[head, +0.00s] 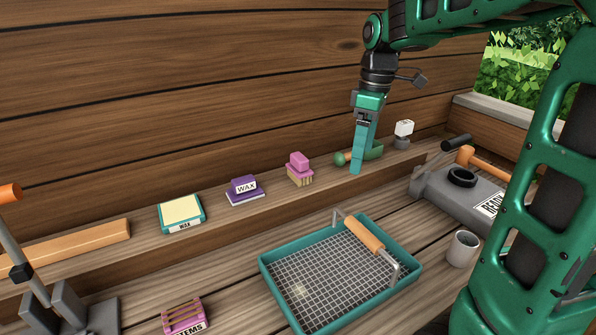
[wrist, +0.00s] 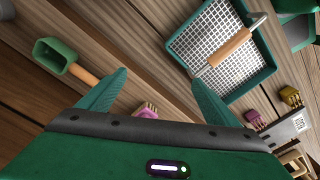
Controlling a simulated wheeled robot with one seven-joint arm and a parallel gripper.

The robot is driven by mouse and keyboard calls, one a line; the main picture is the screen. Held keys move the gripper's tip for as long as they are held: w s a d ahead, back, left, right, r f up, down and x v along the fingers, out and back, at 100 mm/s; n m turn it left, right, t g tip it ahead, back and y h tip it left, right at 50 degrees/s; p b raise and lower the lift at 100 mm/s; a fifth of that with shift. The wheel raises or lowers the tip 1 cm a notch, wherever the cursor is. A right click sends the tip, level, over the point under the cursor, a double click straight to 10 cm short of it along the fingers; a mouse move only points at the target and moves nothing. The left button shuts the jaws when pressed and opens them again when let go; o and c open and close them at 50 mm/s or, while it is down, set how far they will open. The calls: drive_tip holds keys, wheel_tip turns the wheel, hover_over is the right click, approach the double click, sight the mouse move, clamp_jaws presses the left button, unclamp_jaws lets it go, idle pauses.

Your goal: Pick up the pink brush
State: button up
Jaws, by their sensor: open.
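The pink brush (head: 300,167) stands on the wooden ledge along the back wall, pink block on top and tan bristles below. In the wrist view the brush (wrist: 148,111) shows between my fingers, low in the picture, partly hidden by my gripper's body. My gripper (head: 357,170) points down over the ledge, to the right of the brush and apart from it. In the wrist view my gripper (wrist: 160,77) has its two green fingers spread with nothing held between them.
A green scoop (head: 374,152) with a wooden handle lies right beside my gripper. A purple wax block (head: 244,187) and a yellow-topped box (head: 181,212) sit left of the brush. A teal tray (head: 270,270) with a mesh stands in front. A grey cup (head: 462,250) is at right.

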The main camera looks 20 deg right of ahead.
sight(298, 156)
drive_tip(key=w+a+n, duration=0.3)
drive_tip(key=w, duration=0.1)
drive_tip(key=w+a+n, duration=0.4)
drive_tip(key=w, duration=0.1)
drive_tip(key=w+a+r+n, duration=0.1)
drive_tip(key=w+a+n, duration=0.2)
drive_tip(key=w+a, duration=0.1)
drive_tip(key=shift+w+n+h, duration=0.15)
drive_tip(key=shift+n+h, duration=0.15)
drive_tip(key=shift+w+a+f, duration=0.1)
drive_tip(key=shift+a+f, duration=0.05)
drive_tip(key=shift+f, duration=0.15)
drive_tip(key=shift+a+f, duration=0.1)
drive_tip(key=shift+f, duration=5)
drive_tip(key=c, duration=1.3)
drive_tip(key=shift+r, duration=0.15)
